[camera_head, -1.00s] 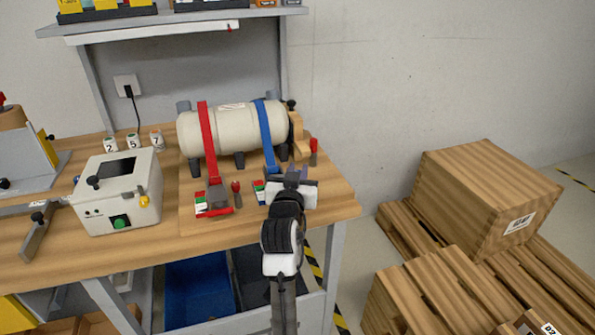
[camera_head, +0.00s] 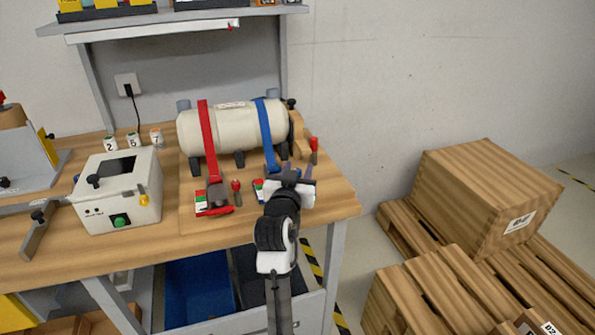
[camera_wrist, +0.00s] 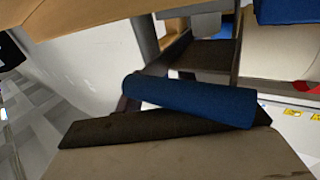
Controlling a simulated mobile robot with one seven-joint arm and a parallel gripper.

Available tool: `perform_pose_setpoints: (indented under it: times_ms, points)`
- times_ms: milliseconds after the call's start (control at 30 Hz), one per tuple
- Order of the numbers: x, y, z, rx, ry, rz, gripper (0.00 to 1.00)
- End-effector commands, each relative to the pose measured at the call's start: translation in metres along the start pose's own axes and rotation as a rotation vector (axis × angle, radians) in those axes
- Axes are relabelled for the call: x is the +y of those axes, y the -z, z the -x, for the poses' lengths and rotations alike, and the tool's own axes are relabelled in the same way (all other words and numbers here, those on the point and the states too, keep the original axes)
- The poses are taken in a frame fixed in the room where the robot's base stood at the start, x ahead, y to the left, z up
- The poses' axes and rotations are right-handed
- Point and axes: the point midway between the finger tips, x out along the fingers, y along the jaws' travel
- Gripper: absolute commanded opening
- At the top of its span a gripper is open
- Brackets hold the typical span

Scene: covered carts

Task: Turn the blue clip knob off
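A cream tank (camera_head: 225,128) lies on the wooden bench, with a red strap (camera_head: 207,140) and a blue strap (camera_head: 265,135) over it. The blue strap runs down toward my gripper (camera_head: 292,176), which hides the blue clip and its knob in the head view. A red-green-white label (camera_head: 259,190) shows just left of my gripper. In the wrist view a blue bar-shaped part (camera_wrist: 190,100) lies close in front of the camera, against dark parts; it appears to belong to the blue clip. I cannot tell whether the fingers touch it.
A red clip (camera_head: 214,205) and a red-topped knob (camera_head: 236,186) sit to the left. A red-tipped post (camera_head: 314,147) stands at the right. A control box (camera_head: 118,190) stands at the bench's left. A shelf (camera_head: 170,22) hangs above; wooden crates (camera_head: 488,197) stand at right.

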Motion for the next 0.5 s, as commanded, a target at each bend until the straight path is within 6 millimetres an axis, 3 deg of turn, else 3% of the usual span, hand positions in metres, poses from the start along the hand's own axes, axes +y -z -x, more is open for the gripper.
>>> perform_pose_setpoints:
  times_ms: [267, 500]
  points:
    - [-0.001, -0.001, 0.013, 0.002, 0.002, 0.000, 0.38]
    - [-0.001, -0.004, 0.065, 0.001, 0.002, 0.000, 0.38]
